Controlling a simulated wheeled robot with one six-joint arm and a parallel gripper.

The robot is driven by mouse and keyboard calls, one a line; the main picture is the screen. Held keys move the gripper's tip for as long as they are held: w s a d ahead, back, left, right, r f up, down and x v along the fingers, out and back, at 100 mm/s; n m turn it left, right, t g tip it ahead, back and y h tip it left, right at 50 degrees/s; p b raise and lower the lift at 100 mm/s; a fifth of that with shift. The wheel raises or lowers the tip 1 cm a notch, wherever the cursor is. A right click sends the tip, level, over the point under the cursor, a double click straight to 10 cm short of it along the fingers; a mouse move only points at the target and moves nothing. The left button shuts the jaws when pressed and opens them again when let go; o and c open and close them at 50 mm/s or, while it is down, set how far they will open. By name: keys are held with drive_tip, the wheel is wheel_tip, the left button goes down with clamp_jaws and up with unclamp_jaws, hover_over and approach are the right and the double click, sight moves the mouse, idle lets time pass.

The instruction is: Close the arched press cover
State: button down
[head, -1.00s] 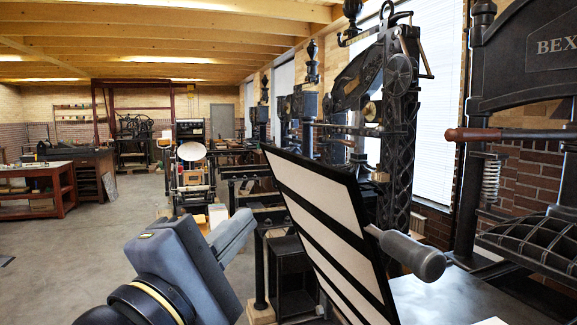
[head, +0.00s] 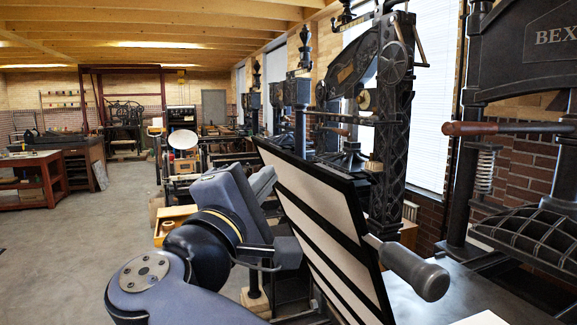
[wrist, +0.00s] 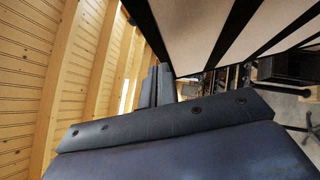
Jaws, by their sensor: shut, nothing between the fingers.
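The press cover (head: 325,222) is a black-framed panel with pale stripes. It stands raised and tilted, with a grey handle (head: 415,267) on its right edge. My gripper (head: 264,181) is just left of the cover in the head view, its fingers pointing up and right towards the cover's left edge. In the wrist view the shut, empty fingers (wrist: 156,85) are beside the cover's striped face (wrist: 190,30). Whether they touch it I cannot tell.
The flat press bed (head: 440,290) lies right of the cover. A large black press (head: 525,60) with a wooden-gripped bar (head: 475,129) stands at the right. More presses line the windows behind. Open floor (head: 100,240) lies to the left.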

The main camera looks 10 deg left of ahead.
drive_tip(key=shift+w+d+r, duration=0.2)
drive_tip(key=shift+d+r, duration=0.05)
drive_tip(key=shift+d, duration=0.25)
drive_tip(key=shift+w+d+r, duration=0.2)
drive_tip(key=shift+d+r, duration=0.05)
drive_tip(key=shift+d, duration=0.2)
drive_tip(key=shift+w+d, duration=0.15)
